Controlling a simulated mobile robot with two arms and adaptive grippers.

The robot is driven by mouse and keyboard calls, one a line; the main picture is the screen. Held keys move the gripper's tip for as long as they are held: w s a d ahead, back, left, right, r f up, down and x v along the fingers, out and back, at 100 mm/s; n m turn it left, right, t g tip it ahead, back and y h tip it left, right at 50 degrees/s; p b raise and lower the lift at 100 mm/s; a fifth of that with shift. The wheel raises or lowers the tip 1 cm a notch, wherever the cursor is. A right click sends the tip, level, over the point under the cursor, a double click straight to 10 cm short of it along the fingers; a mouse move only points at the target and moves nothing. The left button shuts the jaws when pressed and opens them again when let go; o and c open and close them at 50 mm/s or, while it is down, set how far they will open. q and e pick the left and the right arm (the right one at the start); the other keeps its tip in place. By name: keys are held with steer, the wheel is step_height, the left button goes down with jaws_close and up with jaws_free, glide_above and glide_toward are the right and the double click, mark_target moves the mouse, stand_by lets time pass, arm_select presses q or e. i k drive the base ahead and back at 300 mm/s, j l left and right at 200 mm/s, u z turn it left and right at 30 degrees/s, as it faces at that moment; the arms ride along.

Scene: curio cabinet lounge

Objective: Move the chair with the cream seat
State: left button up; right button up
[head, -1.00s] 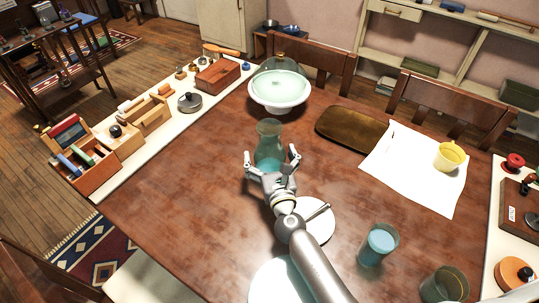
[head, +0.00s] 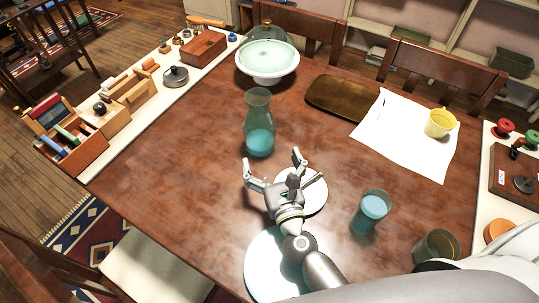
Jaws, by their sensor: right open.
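A chair with a cream seat (head: 150,266) stands at the lower left, by the near side of the table. Its dark wooden frame (head: 40,262) shows at the left edge, and the rest is cut off or hidden under the table. My right gripper (head: 272,160) is open and empty above the table, over a small white plate and just in front of a glass carafe of blue liquid (head: 259,122). It is apart from the chair. My left gripper is not in view.
The wooden table (head: 190,190) holds a cake stand (head: 268,79), a brown tray (head: 342,97), a white sheet with a yellow cup (head: 440,122) and a blue glass (head: 371,211). Wooden boxes (head: 68,145) line the left strip. Two chairs stand behind the table.

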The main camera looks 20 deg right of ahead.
mark_target(138, 270)
steer(key=u, duration=1.15)
